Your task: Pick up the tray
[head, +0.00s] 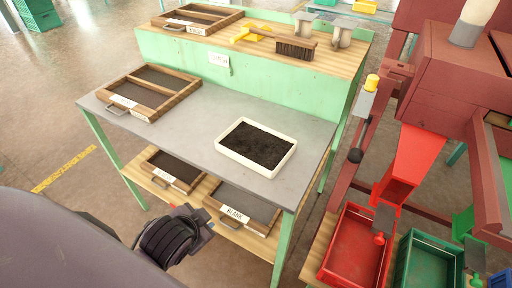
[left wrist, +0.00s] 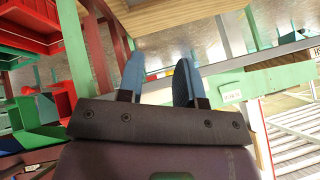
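The tray (head: 243,162) is a cream rectangular tray filled with dark soil. In the head view it lies flat on the right part of the grey bench top (head: 185,133). My left gripper (head: 197,222) is low in front of the bench, below and left of the tray and apart from it. In the left wrist view its two blue fingers (left wrist: 160,78) stand apart with nothing between them. The tray cannot be made out in that view. My right gripper is not in view.
A wooden framed tray (head: 182,96) sits on the bench's left end. Two more frames, one labelled (head: 235,214), lie on the lower shelf. A brush (head: 296,49) and yellow tool (head: 250,35) are on the upper shelf. Red (head: 338,272) and green (head: 405,279) bins stand right.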

